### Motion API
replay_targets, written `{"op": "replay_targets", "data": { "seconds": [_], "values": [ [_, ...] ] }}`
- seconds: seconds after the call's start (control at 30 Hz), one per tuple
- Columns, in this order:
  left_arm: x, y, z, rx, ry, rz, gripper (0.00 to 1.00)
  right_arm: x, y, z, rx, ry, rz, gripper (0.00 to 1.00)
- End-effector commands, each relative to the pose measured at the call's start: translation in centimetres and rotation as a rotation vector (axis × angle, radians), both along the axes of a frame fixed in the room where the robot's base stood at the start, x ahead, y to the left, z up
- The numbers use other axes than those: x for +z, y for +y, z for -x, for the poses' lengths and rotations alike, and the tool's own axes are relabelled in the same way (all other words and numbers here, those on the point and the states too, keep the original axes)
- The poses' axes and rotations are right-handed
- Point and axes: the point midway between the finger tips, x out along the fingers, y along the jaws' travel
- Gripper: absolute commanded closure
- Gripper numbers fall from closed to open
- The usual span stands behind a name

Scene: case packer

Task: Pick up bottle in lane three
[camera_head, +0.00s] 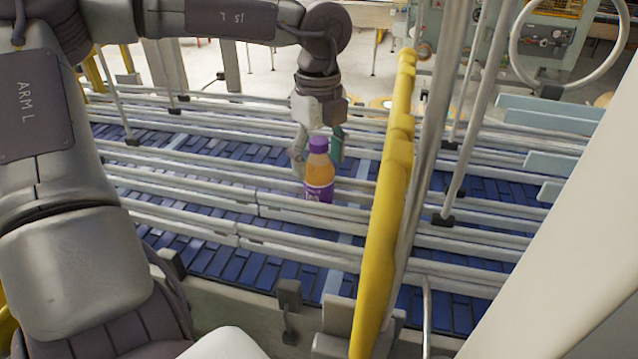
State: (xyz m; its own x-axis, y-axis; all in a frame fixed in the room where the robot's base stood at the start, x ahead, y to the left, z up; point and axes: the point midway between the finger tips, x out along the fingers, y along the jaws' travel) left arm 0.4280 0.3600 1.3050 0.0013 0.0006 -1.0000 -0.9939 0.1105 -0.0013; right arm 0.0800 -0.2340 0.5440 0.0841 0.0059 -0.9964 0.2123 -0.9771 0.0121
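An orange bottle (319,172) with a purple cap and a purple label stands upright on the blue conveyor, between metal guide rails. A rail in front hides its base. My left gripper (317,160) points down at the bottle, its fingers spread to either side of the bottle's upper part. The fingers look open and partly behind the bottle; I cannot tell whether either touches it. My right gripper is not in view.
Long metal guide rails (190,206) split the blue conveyor (215,256) into lanes, otherwise empty where visible. A yellow post (384,215) and a grey upright pole (432,130) stand close right of the bottle. Machinery (548,38) stands behind.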

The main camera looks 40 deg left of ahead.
Motion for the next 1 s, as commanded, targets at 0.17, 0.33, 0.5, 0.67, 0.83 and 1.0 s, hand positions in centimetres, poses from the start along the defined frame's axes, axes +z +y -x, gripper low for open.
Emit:
{"op": "replay_targets", "data": {
  "seconds": [0.17,0.33,0.5,0.67,0.83,1.0],
  "values": [
    [0.0,0.0,0.0,0.0,0.0,0.0,0.62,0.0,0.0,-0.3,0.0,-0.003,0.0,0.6],
    [0.0,0.0,0.0,0.0,0.0,-0.001,0.91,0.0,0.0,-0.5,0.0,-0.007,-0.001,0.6],
    [0.1,0.0,0.0,0.0,-0.001,-0.001,1.0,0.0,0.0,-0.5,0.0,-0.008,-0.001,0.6],
    [0.1,0.0,0.0,0.0,-0.002,-0.001,1.0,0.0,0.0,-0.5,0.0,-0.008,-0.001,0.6],
    [1.3,0.0,-0.1,0.0,-0.006,-0.003,1.0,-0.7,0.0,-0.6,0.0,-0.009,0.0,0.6],
    [4.6,0.0,-0.2,0.002,-0.009,-0.005,1.0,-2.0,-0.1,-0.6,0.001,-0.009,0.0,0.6]
  ]
}}
